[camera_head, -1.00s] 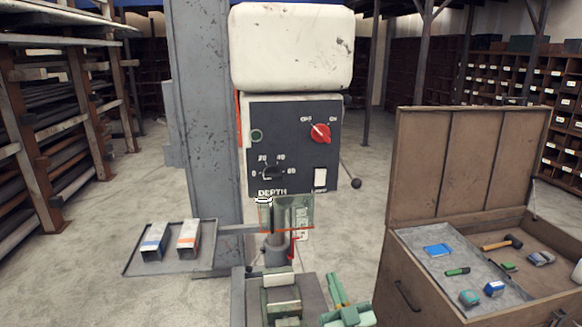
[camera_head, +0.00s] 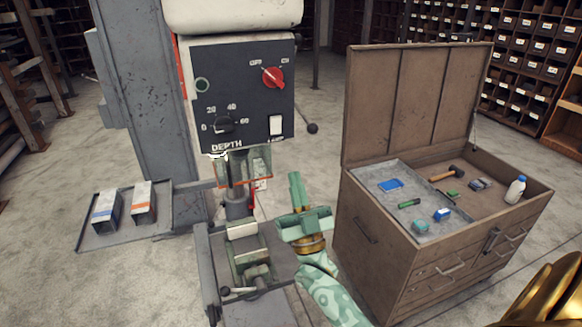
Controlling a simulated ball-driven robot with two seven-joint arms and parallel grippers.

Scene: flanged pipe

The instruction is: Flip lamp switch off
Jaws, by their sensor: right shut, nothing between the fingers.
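The lamp switch (camera_head: 276,125) is a white rocker at the lower right of the drill press's dark control panel (camera_head: 243,135). A small label under it is too blurred to read clearly. I cannot tell which way the rocker is tipped. My right gripper (camera_head: 295,180) is mint green, shut and empty. Its fingers point up, below and slightly right of the switch in the picture, apart from the panel. My left gripper is not in view.
A red OFF/ON knob (camera_head: 273,77), a depth dial (camera_head: 224,125) and a round button (camera_head: 202,85) share the panel. A ball-ended lever (camera_head: 312,128) sticks out at its right. A vise (camera_head: 250,265) sits below. An open tool chest (camera_head: 395,245) stands right, a tray (camera_head: 178,228) left.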

